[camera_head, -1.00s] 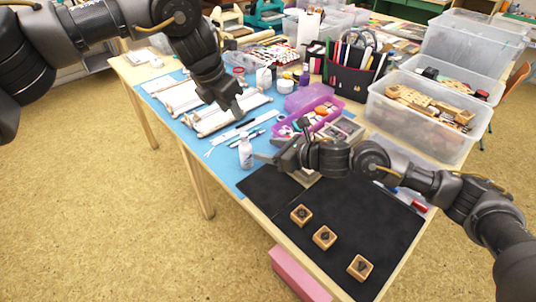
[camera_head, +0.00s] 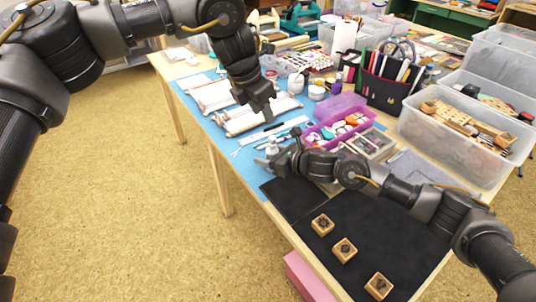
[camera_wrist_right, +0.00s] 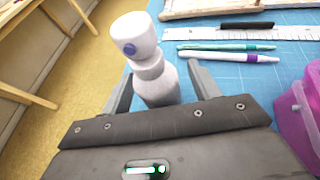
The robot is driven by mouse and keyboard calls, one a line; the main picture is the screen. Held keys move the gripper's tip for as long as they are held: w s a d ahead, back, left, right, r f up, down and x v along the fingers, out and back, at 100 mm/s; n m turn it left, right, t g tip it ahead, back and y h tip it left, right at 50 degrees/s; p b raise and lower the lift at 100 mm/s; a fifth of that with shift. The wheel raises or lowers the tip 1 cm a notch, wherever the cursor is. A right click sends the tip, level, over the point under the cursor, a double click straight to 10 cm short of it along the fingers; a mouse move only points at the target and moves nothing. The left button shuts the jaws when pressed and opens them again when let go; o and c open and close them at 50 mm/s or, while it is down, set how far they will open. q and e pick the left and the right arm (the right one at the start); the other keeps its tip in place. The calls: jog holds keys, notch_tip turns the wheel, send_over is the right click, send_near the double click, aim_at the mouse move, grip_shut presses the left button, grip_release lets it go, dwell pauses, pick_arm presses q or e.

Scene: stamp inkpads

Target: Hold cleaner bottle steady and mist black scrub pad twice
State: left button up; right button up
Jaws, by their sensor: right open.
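The white cleaner bottle (camera_head: 272,145) stands upright on the blue mat, mostly hidden behind my right gripper (camera_head: 266,160) in the head view. In the right wrist view the bottle (camera_wrist_right: 151,62) shows its white head with a blue-purple dot. My right gripper is open, with one finger on each side of the bottle's body; I cannot tell if they touch it. A flat black pad (camera_head: 291,199) lies in front of the bottle, beside a larger black mat. My left gripper (camera_head: 262,113) points down over the blue mat, behind the bottle; its opening is unclear.
The larger black mat (camera_head: 372,231) carries wooden stamps (camera_head: 344,250) near the front edge. A purple box (camera_head: 345,126) stands right of the bottle. A ruler and pens lie on the blue mat (camera_head: 240,160). Clear bins (camera_head: 455,150) stand at the right.

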jog(key=shift+w+a+f, duration=0.2)
jog(key=shift+w+a, duration=0.1)
jog(key=shift+a, duration=0.05)
jog(key=c, duration=1.1)
dwell(0.4)
